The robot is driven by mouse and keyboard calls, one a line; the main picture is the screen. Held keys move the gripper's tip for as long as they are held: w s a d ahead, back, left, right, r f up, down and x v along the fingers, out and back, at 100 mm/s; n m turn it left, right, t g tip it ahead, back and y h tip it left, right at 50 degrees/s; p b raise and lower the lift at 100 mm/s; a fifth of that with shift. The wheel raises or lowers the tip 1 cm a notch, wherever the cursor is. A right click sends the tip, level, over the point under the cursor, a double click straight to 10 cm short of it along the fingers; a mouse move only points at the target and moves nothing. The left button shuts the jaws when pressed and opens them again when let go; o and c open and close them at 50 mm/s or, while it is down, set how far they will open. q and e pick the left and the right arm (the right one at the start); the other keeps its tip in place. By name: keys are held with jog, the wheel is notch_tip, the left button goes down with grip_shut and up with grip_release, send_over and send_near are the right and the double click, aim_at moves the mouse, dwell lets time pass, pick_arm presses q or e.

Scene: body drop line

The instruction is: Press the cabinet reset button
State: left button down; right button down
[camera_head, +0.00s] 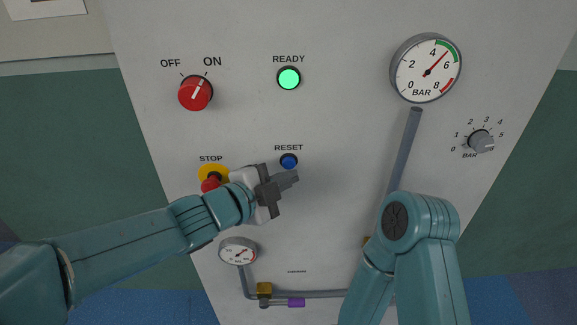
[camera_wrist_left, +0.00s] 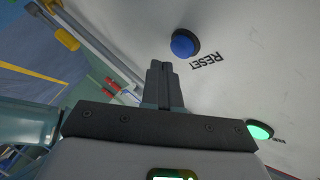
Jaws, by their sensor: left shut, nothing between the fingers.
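The cabinet's blue RESET button (camera_head: 289,161) sits under its label in the middle of the grey cabinet front (camera_head: 330,120). It also shows in the left wrist view (camera_wrist_left: 185,43), just ahead and to the right of the fingertips. My left gripper (camera_head: 295,178) is shut and empty. Its fingertips are just below the button in the head view, and a gap shows between them and the button in the left wrist view (camera_wrist_left: 160,66). My right arm is at the lower right of the head view, but its gripper does not show.
A green READY lamp (camera_head: 289,78) is lit above. A red OFF/ON knob (camera_head: 196,92) points toward ON. A large gauge (camera_head: 426,68) and grey BAR knob (camera_head: 481,141) are at right, pipes (camera_head: 320,294) below.

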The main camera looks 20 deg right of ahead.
pick_arm(q)
jog(key=shift+s, duration=0.1)
jog(key=s+b, duration=0.1)
jog(key=s, duration=0.1)
jog(key=s+a+b, duration=0.1)
jog(key=s+b, duration=0.1)
jog(key=s, duration=0.1)
jog(key=shift+s+a, duration=0.3)
jog(key=shift+a, duration=0.05)
dwell(0.4)
